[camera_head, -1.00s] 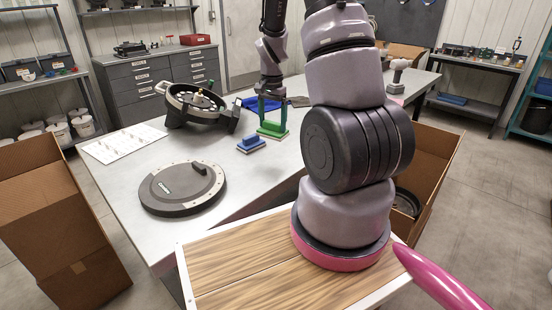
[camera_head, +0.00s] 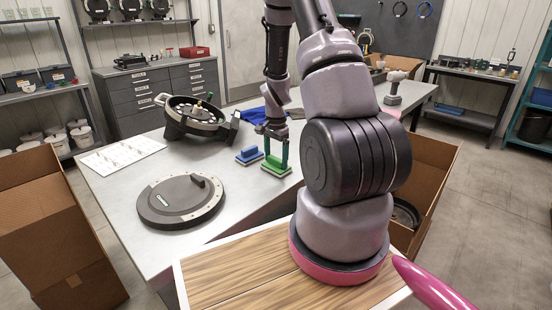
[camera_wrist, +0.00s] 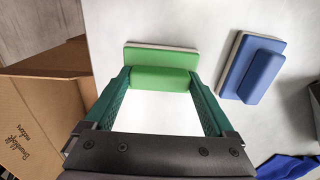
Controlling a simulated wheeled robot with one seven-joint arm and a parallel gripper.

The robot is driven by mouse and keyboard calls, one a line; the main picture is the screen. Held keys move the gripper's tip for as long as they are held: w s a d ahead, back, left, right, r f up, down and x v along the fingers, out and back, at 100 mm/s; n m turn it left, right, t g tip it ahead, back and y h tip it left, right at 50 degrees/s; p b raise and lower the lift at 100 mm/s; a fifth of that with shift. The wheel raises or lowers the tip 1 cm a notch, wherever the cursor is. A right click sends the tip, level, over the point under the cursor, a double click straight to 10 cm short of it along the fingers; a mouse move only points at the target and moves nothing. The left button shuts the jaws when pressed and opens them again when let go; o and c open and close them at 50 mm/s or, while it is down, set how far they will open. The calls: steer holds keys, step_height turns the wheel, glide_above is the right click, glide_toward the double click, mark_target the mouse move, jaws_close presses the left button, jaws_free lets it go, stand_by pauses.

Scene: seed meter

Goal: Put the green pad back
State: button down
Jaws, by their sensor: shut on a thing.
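The green pad (camera_head: 277,169) is a flat block with a raised grip on top and a pale underside. My gripper (camera_head: 275,157) is shut on it, with its green fingers at the two ends of the raised grip. In the wrist view the green pad (camera_wrist: 160,58) sits between the fingertips of my gripper (camera_wrist: 160,80). I cannot tell whether its underside touches the table. A similar blue pad (camera_head: 249,155) lies on the table to its left. It shows at the right in the wrist view (camera_wrist: 255,65).
The grey table (camera_head: 125,190) holds a round dark lid (camera_head: 175,205), a dark ring-shaped device (camera_head: 195,115), a white sheet (camera_head: 120,154) and a blue cloth (camera_head: 255,116). A cardboard box (camera_head: 430,180) stands beside the table at right, another (camera_head: 55,230) at left.

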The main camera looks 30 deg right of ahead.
steer(key=shift+f, duration=0.15)
jaws_free()
steer(key=shift+r, duration=0.2)
step_height(320, 180, up, 12)
step_height(320, 180, up, 18)
steer(key=n+t+y, duration=0.1)
steer(key=n+t, duration=0.2)
steer(key=n, duration=0.1)
glide_above(276, 158)
steer(key=s+a, duration=0.7)
steer(key=s+a+r+n+t, duration=0.2)
steer(key=s+a+r+n, duration=0.1)
steer(key=s, duration=0.3)
steer(key=s+a+r+n+t+y, duration=0.1)
steer(key=s+a+r+n+t, duration=0.1)
steer(key=s+r, duration=0.4)
steer(key=shift+s+a+r+n, duration=0.15)
steer(key=shift+s+a+n, duration=0.3)
steer(key=shift+a, duration=0.35)
